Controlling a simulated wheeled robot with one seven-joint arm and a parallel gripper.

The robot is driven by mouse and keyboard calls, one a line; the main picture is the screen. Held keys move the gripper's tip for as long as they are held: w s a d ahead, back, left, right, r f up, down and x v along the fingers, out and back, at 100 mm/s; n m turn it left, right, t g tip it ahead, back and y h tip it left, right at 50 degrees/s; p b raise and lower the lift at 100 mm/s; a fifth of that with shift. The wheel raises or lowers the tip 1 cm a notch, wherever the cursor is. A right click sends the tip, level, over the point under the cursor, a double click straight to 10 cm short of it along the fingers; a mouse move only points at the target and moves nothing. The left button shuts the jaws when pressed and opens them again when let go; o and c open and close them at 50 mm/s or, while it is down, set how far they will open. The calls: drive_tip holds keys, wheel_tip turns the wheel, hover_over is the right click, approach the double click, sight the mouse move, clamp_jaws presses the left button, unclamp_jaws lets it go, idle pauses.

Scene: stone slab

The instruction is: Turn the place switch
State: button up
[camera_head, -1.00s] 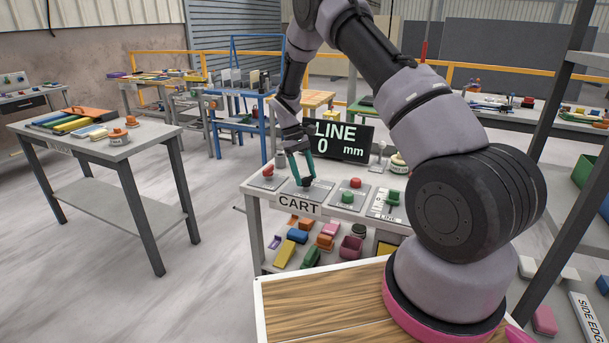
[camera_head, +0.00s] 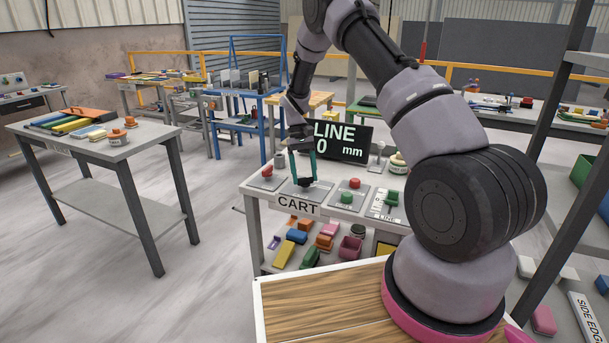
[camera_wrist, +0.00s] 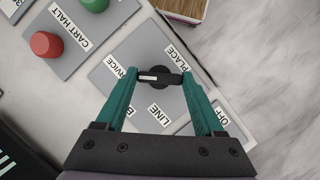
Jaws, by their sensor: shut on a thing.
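The switch is a black rotary knob (camera_wrist: 160,77) with a white pointer mark, on a grey plate (camera_wrist: 114,80) lettered PLACE, LINE and a partly covered word ending in "RVICE". In the wrist view its white mark lies on the left half of the handle, toward the "RVICE" label. My gripper (camera_wrist: 161,76) has its green fingers on both ends of the handle and is shut on it. In the head view my gripper (camera_head: 304,181) reaches down onto the same plate on the CART table (camera_head: 297,207).
A plate with red and green buttons (camera_wrist: 46,45), lettered CART HALT, lies beside the switch plate. A LINE display reading 0 mm (camera_head: 340,140) stands behind. Coloured blocks fill the shelf below.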

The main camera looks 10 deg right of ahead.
drive_tip(key=o, duration=1.4)
drive_tip(key=v, duration=1)
drive_tip(key=shift+w+r, duration=0.2)
drive_tip(key=shift+r, duration=0.15)
